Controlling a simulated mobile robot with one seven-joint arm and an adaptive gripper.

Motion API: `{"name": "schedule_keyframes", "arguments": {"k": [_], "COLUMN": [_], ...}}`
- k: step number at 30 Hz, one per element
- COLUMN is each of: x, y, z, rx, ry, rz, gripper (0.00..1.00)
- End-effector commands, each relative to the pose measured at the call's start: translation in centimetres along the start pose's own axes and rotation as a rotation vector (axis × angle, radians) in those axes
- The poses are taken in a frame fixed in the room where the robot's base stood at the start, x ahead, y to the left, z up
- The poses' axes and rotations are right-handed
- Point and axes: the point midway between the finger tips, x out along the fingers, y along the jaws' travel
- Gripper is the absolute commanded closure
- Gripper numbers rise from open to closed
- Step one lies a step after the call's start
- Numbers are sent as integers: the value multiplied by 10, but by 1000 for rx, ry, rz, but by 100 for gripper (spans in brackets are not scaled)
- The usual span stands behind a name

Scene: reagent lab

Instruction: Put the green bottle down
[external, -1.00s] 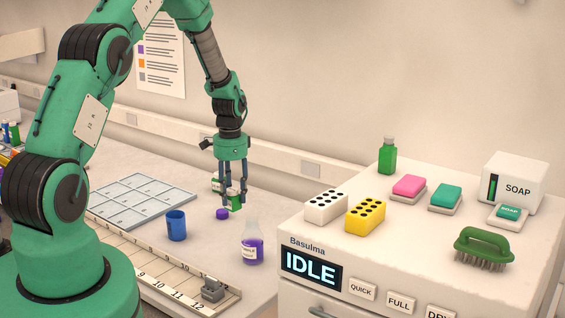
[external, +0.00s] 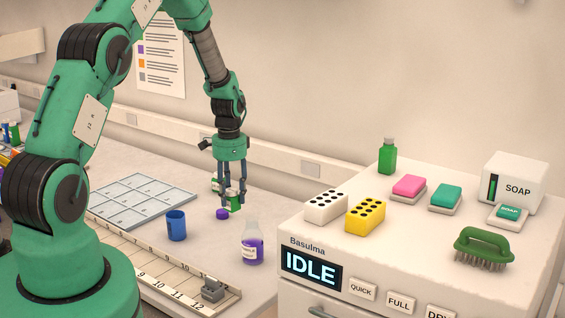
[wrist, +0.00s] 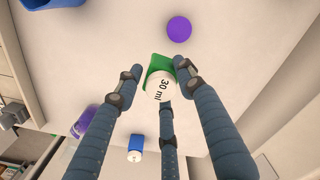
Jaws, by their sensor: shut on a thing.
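My gripper (wrist: 160,85) is shut on a green bottle (wrist: 157,63) with a white cap marked "30 ml". In the wrist view the cap faces the camera and the green body shows beyond it between the fingers. In the external view my gripper (external: 230,205) points down over the bench, with the green bottle (external: 236,202) low between the fingers and partly hidden by them. I cannot tell whether its base touches the bench. Another green bottle (external: 387,157) stands upright on the white machine at right.
A purple cap (external: 222,214), a blue cup (external: 176,225) and a purple flask (external: 252,248) lie close by. A blue bottle (wrist: 136,143) shows in the wrist view. A grey gridded tray (external: 140,198) is at left.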

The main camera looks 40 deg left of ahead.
Motion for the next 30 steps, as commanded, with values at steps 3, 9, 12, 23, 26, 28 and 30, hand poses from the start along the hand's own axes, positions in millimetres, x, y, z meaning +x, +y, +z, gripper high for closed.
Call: {"name": "schedule_keyframes", "arguments": {"k": [3,9,12,23,26,28,30], "x": [-1,-8,-17,-75,-94,-108,-122], "y": [0,8,18,92,120,140,160], "z": [-1,-12,-26,-100,-120,-134,-146], "rx": [1,21,46,197,246,281,315], "ry": [0,0,2,3,3,3,3], "rz": [0,0,-2,-3,-2,-3,-3], "gripper": [87,87,87,87,87,87,87]}}
